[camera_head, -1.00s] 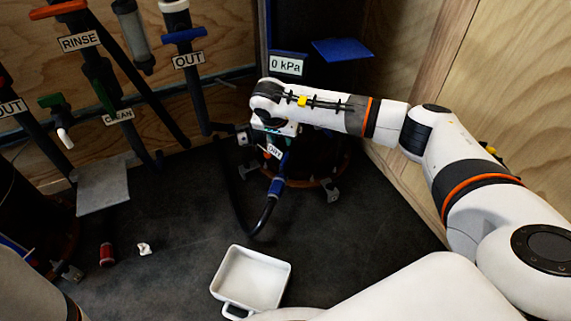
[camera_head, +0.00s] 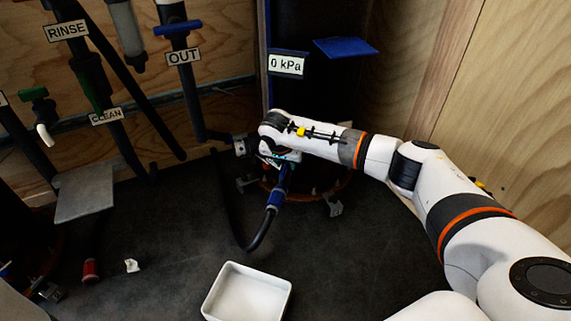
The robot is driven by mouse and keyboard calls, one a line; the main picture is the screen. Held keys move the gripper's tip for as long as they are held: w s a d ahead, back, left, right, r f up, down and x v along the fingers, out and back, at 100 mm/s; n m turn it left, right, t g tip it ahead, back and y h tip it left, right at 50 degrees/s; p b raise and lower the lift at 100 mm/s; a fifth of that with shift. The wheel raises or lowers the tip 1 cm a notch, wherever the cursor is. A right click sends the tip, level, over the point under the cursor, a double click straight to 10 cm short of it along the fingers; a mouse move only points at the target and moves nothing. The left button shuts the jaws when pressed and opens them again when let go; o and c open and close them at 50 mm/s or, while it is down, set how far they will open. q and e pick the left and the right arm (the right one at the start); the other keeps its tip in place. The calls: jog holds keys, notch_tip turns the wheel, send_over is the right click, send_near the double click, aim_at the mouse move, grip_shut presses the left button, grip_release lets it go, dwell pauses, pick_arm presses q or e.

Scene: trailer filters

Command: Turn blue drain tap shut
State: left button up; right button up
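My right arm reaches in from the right, and its gripper (camera_head: 282,158) points down at the low drain fitting in front of the dark vessel. The fingertips and the drain tap's handle are hidden behind my wrist, so I cannot tell whether they touch or whether the gripper is open or shut. A blue hose fitting (camera_head: 277,194) shows just below the gripper, with a black hose (camera_head: 262,232) curving down from it. My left gripper is out of view.
A white tray (camera_head: 247,292) sits on the dark floor in front. A blue-handled tap (camera_head: 178,28) labelled OUT, a green-handled tap (camera_head: 33,93) and pipes line the left wall. A 0 kPa display (camera_head: 287,64) stands behind my wrist. A red spool-like item (camera_head: 90,270) lies left.

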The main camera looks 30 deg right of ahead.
grip_shut()
